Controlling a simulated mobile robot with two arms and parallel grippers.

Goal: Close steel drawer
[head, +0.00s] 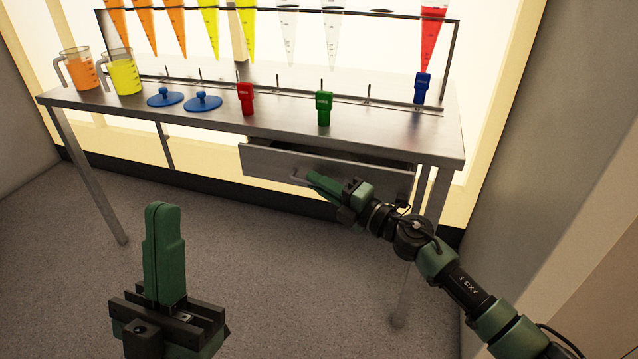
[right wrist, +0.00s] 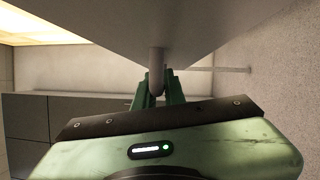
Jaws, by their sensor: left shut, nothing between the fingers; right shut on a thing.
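The steel drawer (head: 262,162) under the steel table (head: 215,118) stands partly open; its dark inside shows as a gap below the tabletop. My right gripper (head: 318,182) is at the drawer front, shut on the drawer handle (head: 298,176). In the right wrist view the handle (right wrist: 156,68) runs down between the green fingers (right wrist: 157,90), with the grey drawer front (right wrist: 110,25) above. My left gripper (head: 164,235) is shut and empty, pointing up in front of the table, well apart from the drawer.
On the table stand an orange jug (head: 83,72), a yellow jug (head: 125,76), blue lids (head: 203,103), and red (head: 246,98), green (head: 324,108) and blue (head: 422,88) taps. A rack (head: 458,45) holds several cones behind. Table legs (head: 95,190) flank clear floor.

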